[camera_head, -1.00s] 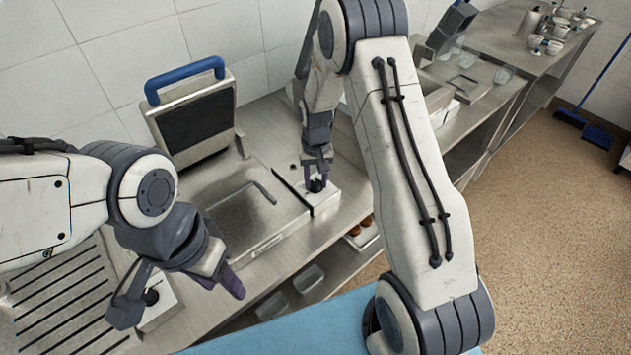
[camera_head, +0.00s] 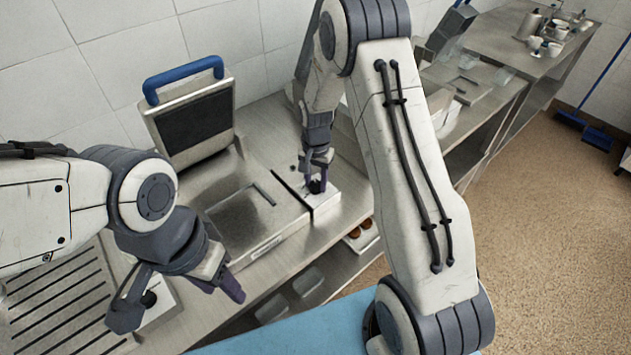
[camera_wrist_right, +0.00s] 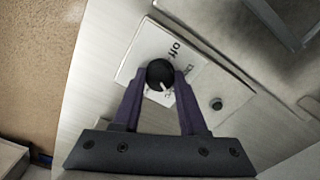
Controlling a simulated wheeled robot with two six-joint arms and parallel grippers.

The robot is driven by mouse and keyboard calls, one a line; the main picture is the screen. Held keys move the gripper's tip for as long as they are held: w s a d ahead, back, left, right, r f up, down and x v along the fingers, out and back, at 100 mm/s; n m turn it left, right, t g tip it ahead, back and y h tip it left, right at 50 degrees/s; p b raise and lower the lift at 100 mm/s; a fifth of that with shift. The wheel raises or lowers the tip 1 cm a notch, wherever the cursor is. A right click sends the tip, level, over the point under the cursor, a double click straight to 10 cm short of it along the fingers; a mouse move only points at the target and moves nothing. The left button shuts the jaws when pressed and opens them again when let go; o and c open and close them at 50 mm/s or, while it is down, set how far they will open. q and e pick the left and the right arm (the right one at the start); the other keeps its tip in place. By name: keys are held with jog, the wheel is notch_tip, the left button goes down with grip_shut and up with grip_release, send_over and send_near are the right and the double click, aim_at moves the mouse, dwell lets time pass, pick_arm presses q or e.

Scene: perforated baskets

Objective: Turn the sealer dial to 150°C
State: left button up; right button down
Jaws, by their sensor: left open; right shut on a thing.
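The sealer dial (camera_wrist_right: 160,73) is a round black knob with a white pointer mark. It sits on a white label plate (camera_wrist_right: 148,45) with "off" printed on it; the other markings are partly hidden. My right gripper (camera_wrist_right: 161,86) is shut on the dial, one purple finger on each side. In the head view the right gripper (camera_head: 316,183) points down at the dial on the control panel (camera_head: 318,200), to the right of the machine's plate. My left gripper (camera_head: 185,305) is open and empty at the front left, over the counter's edge.
The machine (camera_head: 250,225) has a raised lid (camera_head: 196,118) with a blue handle. A second, smaller black knob (camera_wrist_right: 216,103) is near the dial. A slatted metal drainer (camera_head: 60,300) lies at the left. Clear containers (camera_head: 290,295) stand on a lower shelf.

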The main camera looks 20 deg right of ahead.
aim_at(316, 183)
jog(key=shift+r, duration=0.1)
jog(key=shift+c, duration=2.2)
grip_release()
notch_tip(316, 183, up, 10)
jog(key=b, duration=0.2)
jog(key=shift+r, duration=0.2)
